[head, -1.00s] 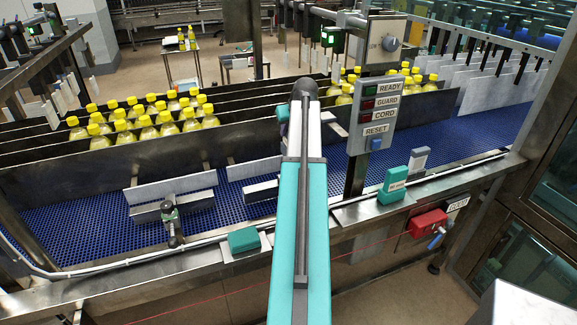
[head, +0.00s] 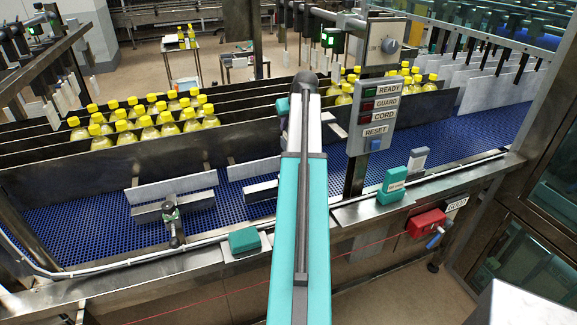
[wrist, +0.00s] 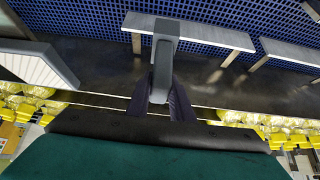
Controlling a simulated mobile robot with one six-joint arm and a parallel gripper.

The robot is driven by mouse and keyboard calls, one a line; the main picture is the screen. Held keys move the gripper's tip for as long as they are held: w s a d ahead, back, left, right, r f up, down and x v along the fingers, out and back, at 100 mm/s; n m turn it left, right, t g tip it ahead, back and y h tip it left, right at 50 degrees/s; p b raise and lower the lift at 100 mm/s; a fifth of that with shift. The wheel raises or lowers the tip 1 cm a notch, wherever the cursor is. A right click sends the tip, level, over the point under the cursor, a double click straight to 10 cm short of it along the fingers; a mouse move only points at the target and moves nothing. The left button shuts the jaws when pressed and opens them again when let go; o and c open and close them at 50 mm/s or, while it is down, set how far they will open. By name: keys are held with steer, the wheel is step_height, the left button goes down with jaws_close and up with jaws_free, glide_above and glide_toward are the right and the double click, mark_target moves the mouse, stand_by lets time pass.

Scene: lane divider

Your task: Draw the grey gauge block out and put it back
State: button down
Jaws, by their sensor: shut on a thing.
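In the wrist view, a grey block (wrist: 165,42) stands between the two dark fingers of my gripper (wrist: 160,92), which is shut on it. Its grey end projects beyond the fingers, over the dark metal strip and toward the blue belt. I cannot tell whether its far end touches anything. In the head view my arm reaches over the conveyor and hides the gripper and the held block.
Pale guide rails (head: 172,186) stand along the blue belt (head: 85,209). Dark lane dividers (head: 60,170) flank rows of yellow-capped bottles (head: 148,128). A label panel (head: 376,112) on a post stands right of my arm. Teal blocks (head: 244,239) (head: 393,186) sit on the front edge.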

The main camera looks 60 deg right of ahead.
steer(key=shift+r, duration=0.6)
steer(key=w+a+f+n+t+y+b, duration=0.1)
steer(key=w+a+n+y+b, duration=0.15)
steer(key=w+a, duration=1.25)
steer(key=w+a+f+n+y+b, duration=0.1)
steer(key=w+a+n+b, duration=0.25)
steer(key=w+a, duration=1.2)
steer(key=s+a+n+b, duration=0.1)
steer(key=a+b, duration=0.3)
steer(key=a, duration=2.1)
steer(key=s+a+f+m+b, duration=0.1)
steer(key=s+a, duration=0.2)
steer(key=a, duration=0.3)
steer(key=s+a+f+m+h+b, duration=0.1)
steer(key=s+a+m, duration=0.1)
steer(key=a, duration=0.4)
steer(key=shift+s+a+b, duration=0.35)
steer(key=shift+s+b, duration=0.05)
steer(key=shift+s, duration=0.1)
steer(key=shift+d+h, duration=0.1)
steer(key=shift+h, duration=0.15)
